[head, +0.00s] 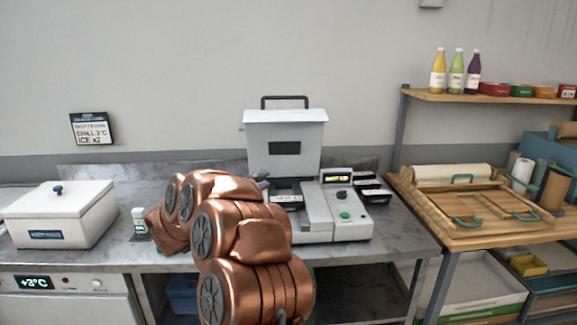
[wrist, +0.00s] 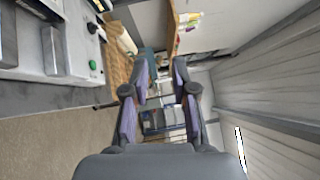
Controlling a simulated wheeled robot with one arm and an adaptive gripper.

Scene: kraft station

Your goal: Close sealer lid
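The sealer stands on the steel counter, its pale lid (head: 286,140) raised upright with a dark handle (head: 285,101) on top. Its white base (head: 318,213) has a green button and a small lit display. In the wrist view part of the base (wrist: 68,45) with the green button (wrist: 93,65) shows at upper left; the lid cannot be made out there. My gripper (wrist: 161,75) is open and empty, its two fingers apart. In the head view my copper arm covers the sealer's front left, and the gripper is mostly hidden behind it.
A white lidded box (head: 62,222) stands at the counter's left, with a small white bottle (head: 139,217) beside it. To the right are a wooden bench (head: 475,233) with a green-handled tray and a shelf (head: 495,98) with bottles.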

